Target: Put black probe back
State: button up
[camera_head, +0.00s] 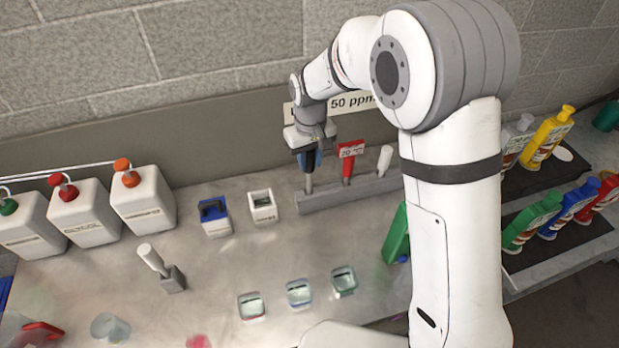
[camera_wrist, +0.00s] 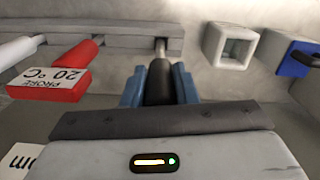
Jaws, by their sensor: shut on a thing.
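My gripper (camera_head: 309,161) is shut on the black probe (camera_wrist: 160,84), with its blue fingers on either side of the dark handle in the wrist view. The probe points down, and its metal shaft (camera_wrist: 161,47) meets the long grey rack (camera_head: 330,202) at the rack's left end in the head view. I cannot tell how deep the tip sits. The red probe (camera_head: 348,165), with a "20 °C" label, stands in the rack's middle. A white probe (camera_head: 384,159) stands at its right end.
A white open cup (camera_head: 263,206) and a blue-and-white one (camera_head: 215,217) stand left of the rack. White canisters (camera_head: 143,204) with coloured caps are farther left. Several small cups (camera_head: 299,293) stand in front. A green bottle (camera_head: 396,237) is near my arm. The counter between is mostly clear.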

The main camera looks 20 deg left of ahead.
aim_at(310, 172)
jog(key=shift+s+f+b, duration=0.1)
jog(key=shift+f+b, duration=1.1)
jog(key=shift+f, duration=1.05)
jog(key=shift+f, duration=0.2)
jog(key=o, duration=1)
notch_tip(310, 172, up, 12)
jog(key=p, duration=0.7)
jog(key=shift+r, duration=0.2)
